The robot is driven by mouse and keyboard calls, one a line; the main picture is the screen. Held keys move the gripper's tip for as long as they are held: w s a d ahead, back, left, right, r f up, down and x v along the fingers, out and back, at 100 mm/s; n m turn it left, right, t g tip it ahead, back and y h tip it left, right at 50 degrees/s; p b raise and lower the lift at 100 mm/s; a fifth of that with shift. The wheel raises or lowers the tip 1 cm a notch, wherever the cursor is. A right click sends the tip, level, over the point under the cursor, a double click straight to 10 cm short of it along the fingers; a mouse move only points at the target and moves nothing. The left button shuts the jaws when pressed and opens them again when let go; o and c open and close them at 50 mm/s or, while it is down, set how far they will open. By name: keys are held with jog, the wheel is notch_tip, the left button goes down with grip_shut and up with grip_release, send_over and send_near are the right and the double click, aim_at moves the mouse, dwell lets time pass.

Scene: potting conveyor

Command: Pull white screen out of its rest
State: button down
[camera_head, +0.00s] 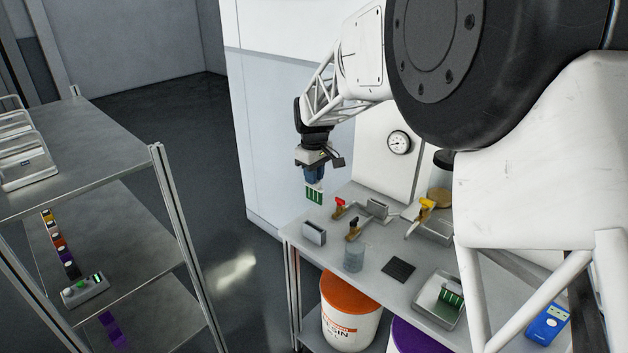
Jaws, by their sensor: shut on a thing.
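My gripper (314,176) points down above the left end of the bench. It is shut on a small green board with white stripes (314,195), which hangs upright below the fingers. The board appears clear of the bench top. A grey slotted block (314,232) stands on the bench below it, and a similar grey block (377,208) stands farther right. Either may be a rest; I cannot tell which. I cannot clearly make out a white screen apart from the white stripes on the held board.
A clear beaker (353,257), a dark mat (398,269) and a metal tray (424,300) holding a green striped board (451,294) lie nearer. A shelf unit (90,150) stands left.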

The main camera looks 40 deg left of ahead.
jog(key=shift+r, duration=0.8)
jog(key=shift+r, duration=0.1)
